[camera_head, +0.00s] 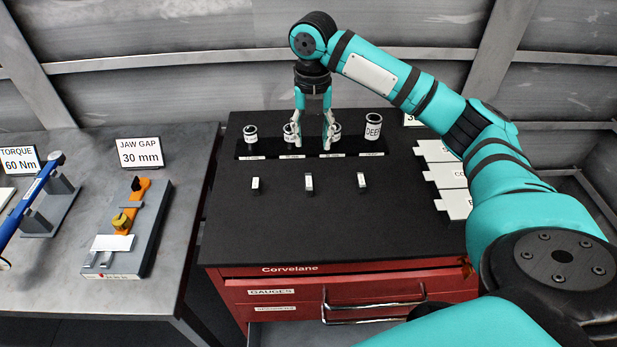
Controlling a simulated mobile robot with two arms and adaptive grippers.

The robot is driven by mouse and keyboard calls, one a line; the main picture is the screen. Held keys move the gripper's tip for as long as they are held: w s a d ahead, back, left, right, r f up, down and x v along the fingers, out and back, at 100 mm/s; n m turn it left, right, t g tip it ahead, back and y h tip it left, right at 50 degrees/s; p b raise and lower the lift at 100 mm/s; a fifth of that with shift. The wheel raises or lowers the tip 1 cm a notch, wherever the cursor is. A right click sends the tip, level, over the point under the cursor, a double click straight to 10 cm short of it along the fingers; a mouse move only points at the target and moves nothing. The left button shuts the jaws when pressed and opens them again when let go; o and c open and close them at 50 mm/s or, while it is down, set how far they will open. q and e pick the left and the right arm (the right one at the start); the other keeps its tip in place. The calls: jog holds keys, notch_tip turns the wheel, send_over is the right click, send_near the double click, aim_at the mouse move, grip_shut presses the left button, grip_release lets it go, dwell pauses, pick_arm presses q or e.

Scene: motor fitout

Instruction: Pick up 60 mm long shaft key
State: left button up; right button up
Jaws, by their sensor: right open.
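Three small metallic pieces with pale faces, possibly the shaft keys, stand in a row on the black top of the red cabinet: a left one (255,184), a middle one (309,184) and a right one (361,182). Their markings are too small to read, so I cannot tell which is 60 mm long. My right gripper (313,138) points down, open, with its fingers spread over the black rack behind the row. I see nothing held between its fingers. My left gripper is not in view.
The black rack (250,152) holds several labelled cylinders, one a "DEEP" cylinder (373,127). White labelled blocks (452,173) line the right edge. A grey bench (185,200) at left carries an orange tool (134,208) and a blue tool (32,190). The cabinet top's front is clear.

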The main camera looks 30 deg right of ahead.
jog(key=p, duration=0.2)
send_over(309, 181)
jog(key=f, duration=0.5)
jog(key=d+f, duration=0.1)
jog(key=f, duration=0.1)
jog(key=shift+f, duration=0.55)
jog(key=shift+a+f, duration=0.15)
jog(key=shift+f, duration=0.05)
jog(key=f+p, duration=0.1)
jog(key=f, duration=0.1)
jog(key=a+f+p, duration=0.1)
jog(key=f, duration=0.1)
jog(key=shift+f, duration=0.2)
jog(key=shift+d+f, duration=0.1)
jog(key=shift+f, duration=0.15)
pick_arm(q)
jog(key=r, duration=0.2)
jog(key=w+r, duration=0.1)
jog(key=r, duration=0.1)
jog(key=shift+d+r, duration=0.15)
pick_arm(e)
grip_shut()
